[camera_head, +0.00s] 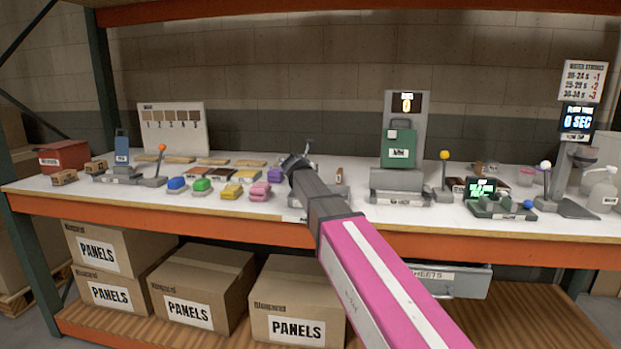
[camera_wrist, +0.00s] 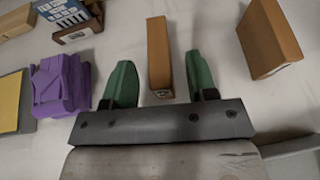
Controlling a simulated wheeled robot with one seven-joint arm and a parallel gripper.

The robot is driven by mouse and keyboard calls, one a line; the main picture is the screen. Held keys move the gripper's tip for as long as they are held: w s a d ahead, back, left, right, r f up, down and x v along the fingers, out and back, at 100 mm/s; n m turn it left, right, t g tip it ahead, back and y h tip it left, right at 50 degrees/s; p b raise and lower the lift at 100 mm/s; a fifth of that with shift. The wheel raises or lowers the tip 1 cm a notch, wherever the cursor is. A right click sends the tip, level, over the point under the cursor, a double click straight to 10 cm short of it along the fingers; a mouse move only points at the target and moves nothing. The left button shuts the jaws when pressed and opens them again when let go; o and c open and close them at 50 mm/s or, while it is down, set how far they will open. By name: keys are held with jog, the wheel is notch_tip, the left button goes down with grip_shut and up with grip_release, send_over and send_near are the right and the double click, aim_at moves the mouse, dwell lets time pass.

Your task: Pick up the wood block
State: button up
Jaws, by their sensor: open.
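In the wrist view, a narrow brown wood block (camera_wrist: 158,48) stands between the two green fingers of my open gripper (camera_wrist: 159,60), with gaps on both sides. A small dark label shows at its near end. A second, wider brown block (camera_wrist: 263,42) is to the right, outside the fingers. In the head view, my gripper (camera_head: 298,163) is over the middle of the white bench top, and my arm hides part of the bench. A small brown block (camera_head: 339,174) shows just right of it; I cannot tell which of the two it is.
A purple piece (camera_wrist: 62,85) lies left of my fingers in the wrist view. The bench (camera_head: 150,208) also holds several coloured pieces, a green-canister machine (camera_head: 398,145) right of my gripper, and a lever stand (camera_head: 445,180). Boxes (camera_head: 200,285) sit on the lower shelf.

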jog(key=shift+w+d+f, duration=0.1)
jog(key=shift+w+f, duration=0.05)
jog(key=shift+w, duration=0.25)
grip_shut()
